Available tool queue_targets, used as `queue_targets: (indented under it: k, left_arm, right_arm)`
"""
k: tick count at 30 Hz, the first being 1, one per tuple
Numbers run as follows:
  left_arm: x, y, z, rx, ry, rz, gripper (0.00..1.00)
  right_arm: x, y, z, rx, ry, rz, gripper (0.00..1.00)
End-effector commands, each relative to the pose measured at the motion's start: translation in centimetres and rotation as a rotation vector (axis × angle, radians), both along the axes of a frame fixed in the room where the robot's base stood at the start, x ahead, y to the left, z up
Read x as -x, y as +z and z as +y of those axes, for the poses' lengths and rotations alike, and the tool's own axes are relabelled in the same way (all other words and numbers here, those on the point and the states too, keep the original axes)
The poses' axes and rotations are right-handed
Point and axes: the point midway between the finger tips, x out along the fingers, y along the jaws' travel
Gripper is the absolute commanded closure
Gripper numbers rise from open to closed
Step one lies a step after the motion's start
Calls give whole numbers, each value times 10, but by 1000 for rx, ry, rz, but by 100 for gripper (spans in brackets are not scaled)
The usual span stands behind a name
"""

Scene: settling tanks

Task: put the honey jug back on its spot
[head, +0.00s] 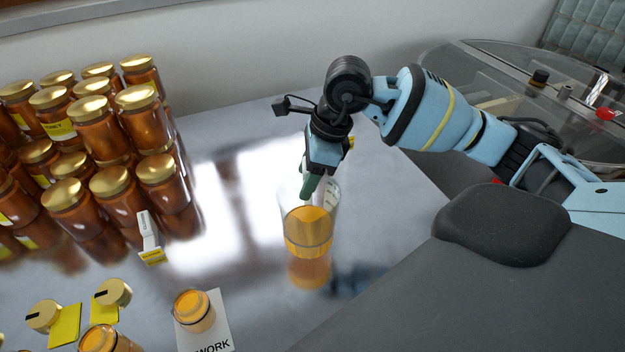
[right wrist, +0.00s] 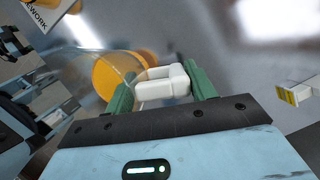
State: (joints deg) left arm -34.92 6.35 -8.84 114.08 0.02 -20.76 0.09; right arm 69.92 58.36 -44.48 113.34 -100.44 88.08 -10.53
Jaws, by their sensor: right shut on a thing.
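The honey jug (head: 308,232) is a clear vessel with amber honey in its lower part. It looks upright over the shiny steel table, right of the middle, with its reflection just below. I cannot tell whether its base touches the table. My right gripper (head: 309,188) reaches down to it from above. In the right wrist view, its green fingers (right wrist: 163,92) are closed on the jug's white handle (right wrist: 178,79), with the honey (right wrist: 113,78) beside them. No marked spot for the jug can be made out. My left gripper is not in view.
Stacked honey jars (head: 110,190) with gold lids fill the left. A small white stand (head: 149,238) is before them. Table around the jug (head: 385,215) is clear.

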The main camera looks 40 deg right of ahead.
Motion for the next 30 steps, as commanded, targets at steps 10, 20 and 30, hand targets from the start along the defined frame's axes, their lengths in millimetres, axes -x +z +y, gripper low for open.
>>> queue_targets:
  k: [10, 20, 30]
  left_arm:
    - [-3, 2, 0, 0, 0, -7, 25]
    - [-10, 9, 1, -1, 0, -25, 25]
    - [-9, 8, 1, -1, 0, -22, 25]
  right_arm:
    - [-5, 0, -9, -1, -2, -1, 98]
    - [-8, -33, -15, -1, 1, -2, 98]
    - [-8, -38, -15, -1, 1, -1, 98]
